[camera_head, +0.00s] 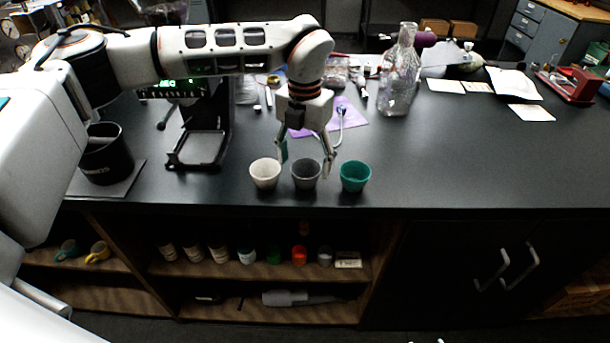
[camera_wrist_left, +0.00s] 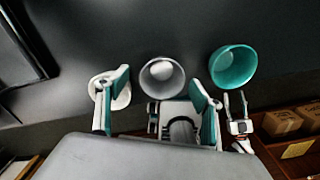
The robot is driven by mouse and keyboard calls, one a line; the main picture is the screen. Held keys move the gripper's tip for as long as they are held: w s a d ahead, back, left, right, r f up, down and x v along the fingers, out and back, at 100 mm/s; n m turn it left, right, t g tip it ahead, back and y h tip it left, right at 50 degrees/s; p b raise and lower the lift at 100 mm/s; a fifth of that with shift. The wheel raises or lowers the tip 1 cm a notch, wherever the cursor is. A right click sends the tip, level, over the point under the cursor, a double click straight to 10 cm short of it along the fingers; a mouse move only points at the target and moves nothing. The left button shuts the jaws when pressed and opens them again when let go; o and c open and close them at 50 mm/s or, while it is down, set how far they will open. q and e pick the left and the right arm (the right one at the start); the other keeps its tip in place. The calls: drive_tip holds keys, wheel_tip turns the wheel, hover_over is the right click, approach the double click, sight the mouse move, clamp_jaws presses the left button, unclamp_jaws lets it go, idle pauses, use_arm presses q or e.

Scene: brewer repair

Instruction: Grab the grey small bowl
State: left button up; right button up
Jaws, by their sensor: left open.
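The grey small bowl (camera_head: 306,174) stands upright on the black table near its front edge, between a white bowl (camera_head: 265,174) and a teal bowl (camera_head: 355,176). My left gripper (camera_head: 308,158) is open above and just behind the grey bowl, pointing down, with one finger to each side of it. In the left wrist view the grey bowl (camera_wrist_left: 162,77) shows between the two fingers (camera_wrist_left: 160,105), beyond their tips. The white bowl (camera_wrist_left: 116,92) is partly hidden behind the left finger, and the teal bowl (camera_wrist_left: 233,67) is to the right.
A purple cloth (camera_head: 345,118) and a glass bottle (camera_head: 399,80) are behind the bowls. A black stand (camera_head: 205,150) and a black container (camera_head: 107,155) are to the left. The table right of the teal bowl is clear. Shelves with small jars (camera_head: 220,253) are below.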

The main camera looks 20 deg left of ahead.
sight(306, 171)
use_arm(q)
drive_tip(key=shift+s+d+f, duration=0.1)
drive_tip(key=shift+d+f, duration=0.05)
drive_tip(key=shift+f, duration=1.6)
drive_tip(key=c, duration=1.3)
drive_tip(key=shift+o, duration=0.2)
drive_tip(key=shift+r, duration=0.2)
